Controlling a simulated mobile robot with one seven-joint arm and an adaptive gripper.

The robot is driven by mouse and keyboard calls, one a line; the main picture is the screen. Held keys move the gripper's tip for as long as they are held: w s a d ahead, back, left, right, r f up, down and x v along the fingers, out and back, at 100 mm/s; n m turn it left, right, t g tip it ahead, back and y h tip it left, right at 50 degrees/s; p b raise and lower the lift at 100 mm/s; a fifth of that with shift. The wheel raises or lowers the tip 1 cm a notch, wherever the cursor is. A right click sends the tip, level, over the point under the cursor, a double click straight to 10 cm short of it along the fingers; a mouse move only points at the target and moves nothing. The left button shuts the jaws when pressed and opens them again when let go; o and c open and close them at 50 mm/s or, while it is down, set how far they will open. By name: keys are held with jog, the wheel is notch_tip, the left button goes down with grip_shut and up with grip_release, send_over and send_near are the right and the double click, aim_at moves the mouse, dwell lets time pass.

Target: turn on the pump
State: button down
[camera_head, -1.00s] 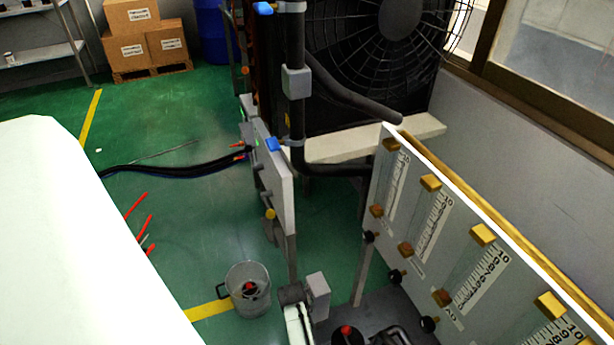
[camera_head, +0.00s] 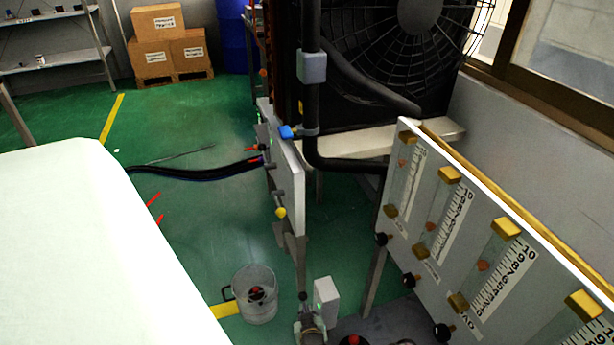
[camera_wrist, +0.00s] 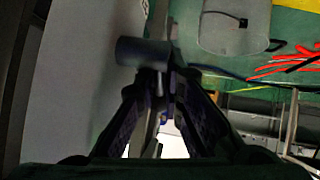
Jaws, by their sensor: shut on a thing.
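In the wrist view my gripper (camera_wrist: 160,75) has its two dark fingers drawn together at the tips, against a short grey cylindrical part (camera_wrist: 140,52). The contact itself is dark and partly hidden. In the head view a small light-grey box (camera_head: 327,295) with a faint green spot stands at the bottom centre. A round metallic part (camera_head: 310,325), which may belong to the pump, is beside its lower left. My gripper cannot be made out clearly in the head view.
A flowmeter panel (camera_head: 455,225) stands right, with orange floats partway up its tubes. A bucket (camera_head: 258,312) is on the floor left of the box. A white upright panel (camera_head: 293,190) and pipe (camera_head: 312,90) stand behind. Open green floor lies left.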

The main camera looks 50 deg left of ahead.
jog(key=shift+y, duration=0.3)
jog(key=c, duration=2)
grip_release()
jog(key=shift+r, duration=0.15)
notch_tip(320, 180, up, 10)
